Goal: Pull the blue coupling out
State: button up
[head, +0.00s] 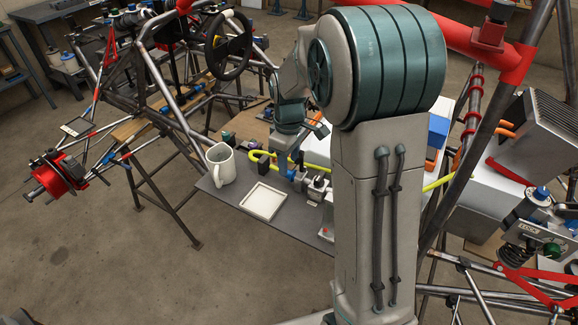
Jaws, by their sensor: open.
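A small blue piece (253,170), which looks like the coupling, sits by the curved end of the yellow hose (262,154) on the grey bench (238,203). Another blue bit (291,175) shows just to its right, and at this size I cannot tell for sure which is the coupling. My gripper (298,157) points down over the fittings on the bench, to the right of the hose bend. It is open. Its fingertips are small and partly lost among the fittings, so I cannot tell whether they touch anything.
A pale mug (221,166) stands at the bench's left edge. An empty white tray (263,201) lies near the front. Metal fittings (315,185) crowd the bench beside my arm. Chassis tubes (172,100) rise at the left and a red-and-grey frame (470,130) at the right.

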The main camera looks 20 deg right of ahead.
aim_at(289, 171)
jog(key=shift+f, duration=1.6)
grip_shut()
jog(key=shift+w+a, duration=1.25)
jog(key=shift+w, duration=0.05)
grip_release()
notch_tip(289, 171, up, 14)
jog(key=shift+b, duration=0.35)
